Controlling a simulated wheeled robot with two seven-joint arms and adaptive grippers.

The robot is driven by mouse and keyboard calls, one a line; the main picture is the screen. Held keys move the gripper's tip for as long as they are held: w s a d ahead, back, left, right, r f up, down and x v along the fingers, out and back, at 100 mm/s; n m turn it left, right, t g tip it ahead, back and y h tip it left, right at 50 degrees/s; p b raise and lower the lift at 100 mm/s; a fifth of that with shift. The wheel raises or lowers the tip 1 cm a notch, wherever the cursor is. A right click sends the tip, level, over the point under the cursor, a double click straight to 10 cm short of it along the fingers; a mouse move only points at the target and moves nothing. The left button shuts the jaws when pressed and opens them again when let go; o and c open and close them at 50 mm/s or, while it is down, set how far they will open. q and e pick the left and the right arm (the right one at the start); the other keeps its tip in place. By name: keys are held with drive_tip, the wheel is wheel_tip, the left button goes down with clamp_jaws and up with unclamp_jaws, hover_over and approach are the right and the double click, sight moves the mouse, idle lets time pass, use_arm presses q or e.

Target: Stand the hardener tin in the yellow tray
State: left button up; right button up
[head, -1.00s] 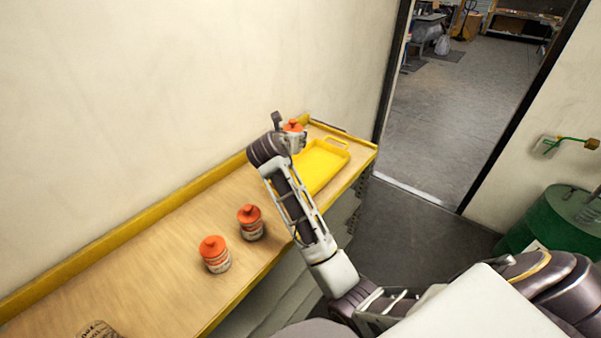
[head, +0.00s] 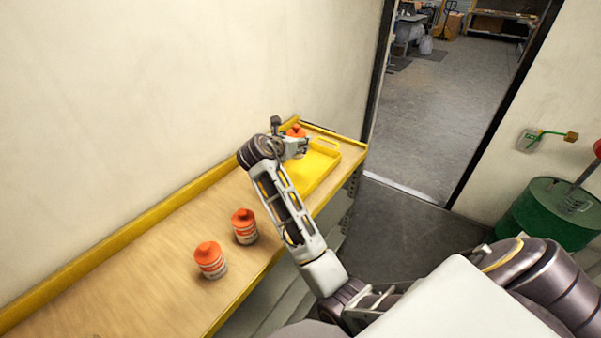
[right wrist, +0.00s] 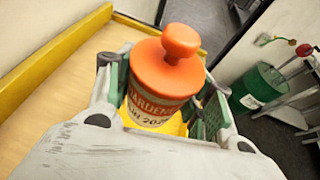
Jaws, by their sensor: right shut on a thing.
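The hardener tin (right wrist: 165,82) has an orange lid with a knob and a partly readable "HARDENER" label. In the head view its orange top (head: 296,131) shows above my right gripper (head: 298,146). The right wrist view shows my right gripper (right wrist: 163,95) shut on the tin, with a finger on each side. The yellow tray (head: 326,159) lies at the far end of the bench. The held tin is over or at the tray's far-left part; the gripper hides its base, so I cannot tell whether it touches. My left gripper is not in view.
Two similar orange-lidded tins, one (head: 244,226) behind the other (head: 210,260), stand on the wooden bench (head: 130,290). A yellow ledge (head: 130,237) runs along the wall. A green drum (head: 548,212) stands on the floor at right.

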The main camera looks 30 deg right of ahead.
drive_tip(key=shift+f, duration=2.4)
drive_tip(key=shift+d, duration=0.1)
drive_tip(key=shift+f, duration=2.5)
drive_tip(key=shift+f, duration=0.1)
drive_tip(key=o, duration=1.1)
drive_tip(key=shift+o, duration=0.2)
